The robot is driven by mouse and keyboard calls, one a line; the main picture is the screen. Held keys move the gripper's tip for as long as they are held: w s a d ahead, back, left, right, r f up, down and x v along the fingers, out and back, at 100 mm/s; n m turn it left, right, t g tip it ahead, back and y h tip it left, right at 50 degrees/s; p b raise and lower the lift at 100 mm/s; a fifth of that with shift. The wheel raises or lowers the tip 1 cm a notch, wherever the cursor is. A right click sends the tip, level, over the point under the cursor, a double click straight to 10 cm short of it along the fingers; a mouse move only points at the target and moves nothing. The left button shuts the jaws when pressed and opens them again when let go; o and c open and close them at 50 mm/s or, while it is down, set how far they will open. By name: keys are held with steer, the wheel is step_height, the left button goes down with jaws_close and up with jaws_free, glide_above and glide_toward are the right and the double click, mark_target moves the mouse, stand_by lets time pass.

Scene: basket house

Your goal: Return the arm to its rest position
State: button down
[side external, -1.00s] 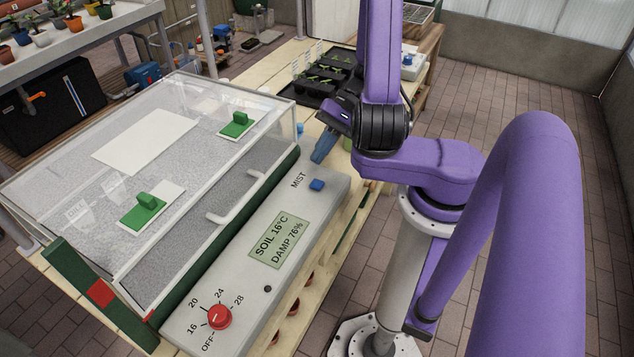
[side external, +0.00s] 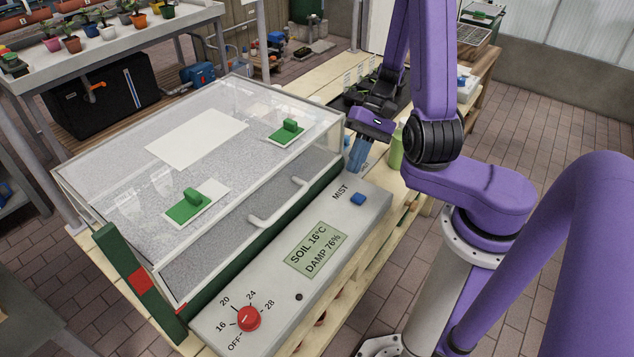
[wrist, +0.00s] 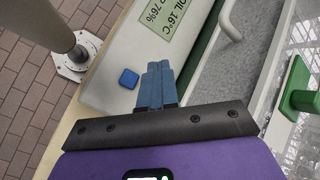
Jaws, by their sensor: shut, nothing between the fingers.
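My gripper (side external: 356,154) has blue fingers and hangs near the far end of the propagator's grey control panel (side external: 319,250), above the MIST button. In the wrist view the fingers (wrist: 155,70) are together with nothing between them. The blue MIST button (side external: 358,199) lies just in front of the gripper and also shows in the wrist view (wrist: 128,79), beside the fingertips. My purple arm reaches in from the right and hides part of the bench behind it.
A red dial (side external: 249,318) and a display (side external: 316,249) are on the panel. A green bottle (side external: 396,149) stands right of the gripper. A black seedling tray (side external: 365,95) lies behind it.

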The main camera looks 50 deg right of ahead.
steer(key=s+a+r+n+h, duration=0.3)
steer(key=s+a+r+n, duration=0.1)
steer(key=n, duration=0.6)
steer(key=s+a+r+n+h, duration=0.4)
steer(key=s+r+n, duration=0.2)
steer(key=n, duration=0.5)
steer(key=shift+s+a+r+h, duration=0.2)
steer(key=shift+s+a+h, duration=0.1)
steer(key=shift+s, duration=0.95)
stand_by(1.1)
